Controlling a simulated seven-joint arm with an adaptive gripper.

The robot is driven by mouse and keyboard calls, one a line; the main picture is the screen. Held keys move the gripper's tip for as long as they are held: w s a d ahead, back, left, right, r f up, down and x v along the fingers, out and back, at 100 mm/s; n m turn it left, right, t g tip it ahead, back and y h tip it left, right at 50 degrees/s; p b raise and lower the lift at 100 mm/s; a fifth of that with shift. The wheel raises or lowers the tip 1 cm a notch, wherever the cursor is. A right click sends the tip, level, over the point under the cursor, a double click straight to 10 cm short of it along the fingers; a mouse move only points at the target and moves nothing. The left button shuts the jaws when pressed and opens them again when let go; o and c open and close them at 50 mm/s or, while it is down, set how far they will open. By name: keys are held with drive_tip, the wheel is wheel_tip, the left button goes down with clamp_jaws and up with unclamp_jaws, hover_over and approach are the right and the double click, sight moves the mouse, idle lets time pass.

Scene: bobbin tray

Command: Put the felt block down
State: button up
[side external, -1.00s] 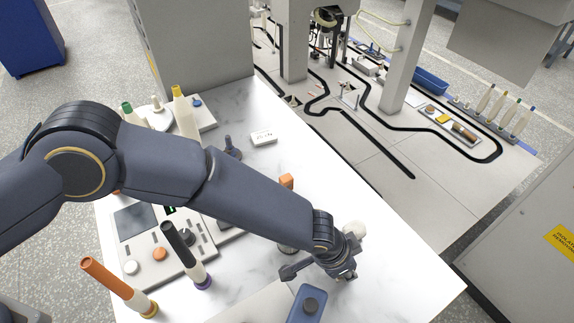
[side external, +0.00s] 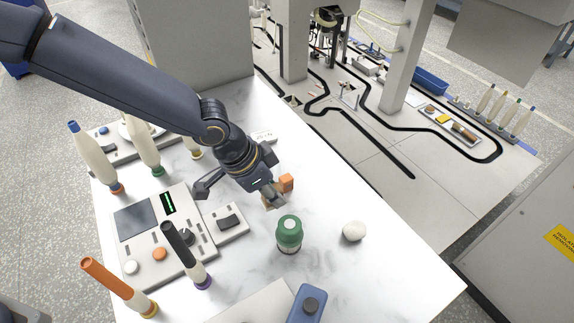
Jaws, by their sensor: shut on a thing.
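My gripper (side external: 274,195) is low over the white table, pointing down, and shut on a small tan block (side external: 268,203). The block shows only in part at the fingertips, and I take it to be the felt block. I cannot tell whether its underside touches the table. An orange block (side external: 286,183) stands close to the right of the fingers; I cannot tell whether they touch it.
A green-topped jar (side external: 289,232) stands just in front of my gripper, with a white round lump (side external: 354,231) to its right. A control panel (side external: 150,235) and a switch box (side external: 228,220) lie left. A blue case (side external: 308,304) is at the front. The right of the table is clear.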

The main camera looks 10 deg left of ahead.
drive_tip(key=s+a+r+n, duration=0.1)
drive_tip(key=s+a, duration=0.2)
drive_tip(key=a, duration=0.9)
drive_tip(key=s+a, duration=0.3)
drive_tip(key=a, duration=0.8)
drive_tip(key=w+d+f, duration=0.1)
drive_tip(key=w+f, duration=0.2)
drive_tip(key=w, duration=0.1)
drive_tip(key=w+d+f, duration=0.1)
drive_tip(key=w+f, duration=0.2)
drive_tip(key=w, duration=0.1)
drive_tip(key=w+d+f, duration=0.1)
drive_tip(key=w+f, duration=0.2)
drive_tip(key=w, duration=0.2)
drive_tip(key=shift+w+f, duration=0.1)
drive_tip(key=shift+f, duration=0.1)
drive_tip(key=shift+w+f, duration=0.25)
drive_tip(key=shift+f, duration=1.55)
